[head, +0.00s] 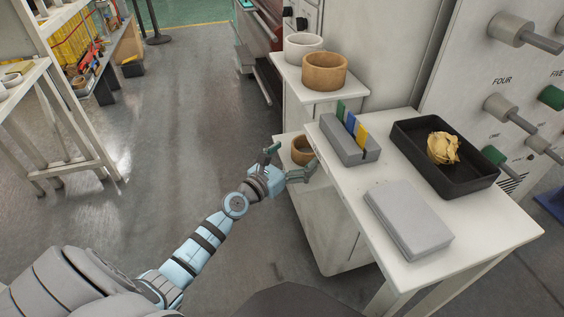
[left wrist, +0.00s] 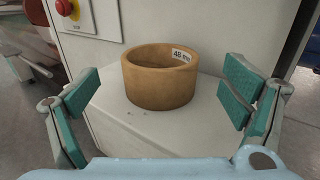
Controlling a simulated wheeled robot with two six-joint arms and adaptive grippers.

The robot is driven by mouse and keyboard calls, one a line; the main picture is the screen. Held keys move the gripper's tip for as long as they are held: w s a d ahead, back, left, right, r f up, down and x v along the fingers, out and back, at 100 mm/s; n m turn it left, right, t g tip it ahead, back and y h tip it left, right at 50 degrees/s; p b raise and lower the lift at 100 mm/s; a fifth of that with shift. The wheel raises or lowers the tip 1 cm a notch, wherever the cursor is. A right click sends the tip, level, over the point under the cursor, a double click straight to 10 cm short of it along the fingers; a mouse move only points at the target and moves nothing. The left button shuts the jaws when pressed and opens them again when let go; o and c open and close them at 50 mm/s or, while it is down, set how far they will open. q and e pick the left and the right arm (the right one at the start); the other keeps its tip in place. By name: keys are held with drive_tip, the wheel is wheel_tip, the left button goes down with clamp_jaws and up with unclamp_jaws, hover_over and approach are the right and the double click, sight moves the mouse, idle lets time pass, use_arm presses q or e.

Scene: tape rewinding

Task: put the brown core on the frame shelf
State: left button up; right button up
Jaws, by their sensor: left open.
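A brown core (head: 303,150), a short open ring, sits on a low white shelf (head: 285,146) beside the white table. In the left wrist view the brown core (left wrist: 160,78) stands upright with a "48 mm" label inside its rim. My left gripper (head: 287,163) is open in front of it, with green-padded fingers spread to either side; the core lies beyond and between them, not gripped. A second, larger-looking brown core (head: 324,71) stands on the upper shelf (head: 290,84) beside a white core (head: 303,47). My right gripper is not in view.
The white table (head: 440,260) holds a grey box (head: 408,218), a grey holder (head: 348,145) with coloured cards, and a black tray (head: 447,185) with a crumpled yellow item. A panel with pegs (head: 512,30) stands behind. Open floor lies left.

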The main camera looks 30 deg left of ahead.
use_arm(q)
drive_tip(key=s+a, duration=0.1)
drive_tip(key=s, duration=0.6)
drive_tip(key=shift+s, duration=0.25)
